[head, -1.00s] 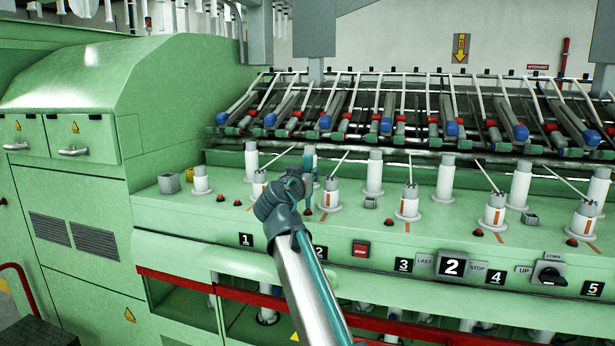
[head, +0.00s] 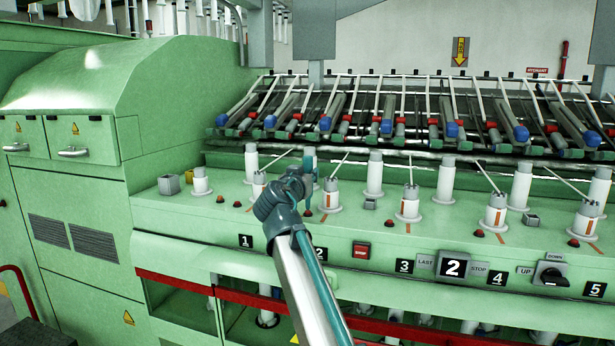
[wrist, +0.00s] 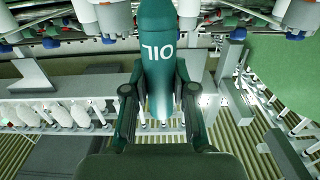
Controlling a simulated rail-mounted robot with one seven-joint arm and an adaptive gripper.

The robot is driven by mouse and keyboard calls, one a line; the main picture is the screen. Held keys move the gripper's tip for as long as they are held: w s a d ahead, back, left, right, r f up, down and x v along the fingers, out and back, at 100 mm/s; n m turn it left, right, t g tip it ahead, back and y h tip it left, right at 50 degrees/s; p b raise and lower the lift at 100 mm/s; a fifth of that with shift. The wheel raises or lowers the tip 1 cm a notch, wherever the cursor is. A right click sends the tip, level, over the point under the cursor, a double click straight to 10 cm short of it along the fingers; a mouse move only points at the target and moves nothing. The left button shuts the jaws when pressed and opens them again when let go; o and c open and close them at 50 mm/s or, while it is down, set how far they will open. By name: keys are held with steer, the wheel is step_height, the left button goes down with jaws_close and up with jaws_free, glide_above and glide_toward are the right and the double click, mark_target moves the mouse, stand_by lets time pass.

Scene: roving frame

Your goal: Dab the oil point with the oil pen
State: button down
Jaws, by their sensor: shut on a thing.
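The oil pen (wrist: 158,75) is a dark green tapered cylinder marked OIL in white. In the wrist view it stands between the two fingers of my gripper (wrist: 158,105), which is shut on it. In the head view my gripper (head: 298,186) is above the green machine's spindle rail, among white spindles, with the teal pen (head: 309,157) showing at its top. Part of the pen is hidden by the gripper. I cannot make out the oil point or tell whether the pen touches anything.
White spindles (head: 410,203) stand along the green rail (head: 455,222) close beside and behind my gripper. Red domes (head: 387,222) sit on the rail. Rollers with blue ends (head: 451,129) line the upper back. A red stop button (head: 361,250) and numbered plates are on the front panel.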

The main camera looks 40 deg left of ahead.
mark_target(306, 164)
steer(key=shift+f+b, duration=0.25)
steer(key=shift+b, duration=0.1)
stand_by(0.6)
steer(key=shift+r, duration=1.8)
